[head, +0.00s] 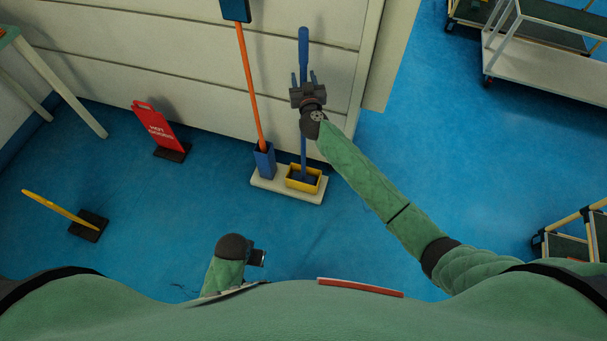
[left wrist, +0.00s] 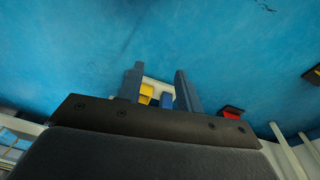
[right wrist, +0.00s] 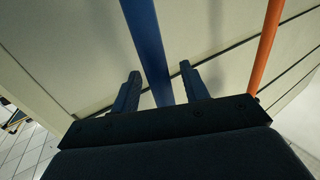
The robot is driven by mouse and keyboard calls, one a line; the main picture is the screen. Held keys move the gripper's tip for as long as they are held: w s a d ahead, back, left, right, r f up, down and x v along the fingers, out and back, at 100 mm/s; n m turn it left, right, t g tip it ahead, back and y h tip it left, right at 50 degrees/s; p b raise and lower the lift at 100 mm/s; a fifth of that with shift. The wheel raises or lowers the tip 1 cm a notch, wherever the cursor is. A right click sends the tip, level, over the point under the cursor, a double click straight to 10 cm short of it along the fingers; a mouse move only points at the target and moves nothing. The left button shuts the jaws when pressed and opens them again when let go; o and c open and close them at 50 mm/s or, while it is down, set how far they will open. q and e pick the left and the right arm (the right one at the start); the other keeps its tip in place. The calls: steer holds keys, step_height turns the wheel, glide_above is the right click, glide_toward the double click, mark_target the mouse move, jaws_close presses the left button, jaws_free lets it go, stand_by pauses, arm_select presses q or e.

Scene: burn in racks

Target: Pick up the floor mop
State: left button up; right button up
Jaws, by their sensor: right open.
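A blue pole (head: 303,45) stands upright with its foot in a yellow tub (head: 317,181); an orange pole (head: 249,85) with a dark blue block on top stands in a blue holder beside it. I cannot tell for certain which is the floor mop. My right gripper (head: 304,77) is open at the blue pole's upper part. In the right wrist view the blue pole (right wrist: 149,45) runs between the spread fingers (right wrist: 160,82), with gaps on both sides. My left gripper (head: 258,257) is low in front of my body; in the left wrist view its fingers (left wrist: 157,80) are apart and empty.
Both poles stand on a pale base (head: 312,197) by a cream panelled wall (head: 190,80). A red floor sign (head: 158,128) and a yellow-topped stand (head: 58,206) are at left. Carts (head: 545,60) are at right. Blue floor between is clear.

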steer(key=shift+c, duration=0.3)
jaws_close()
steer(key=shift+r, duration=0.1)
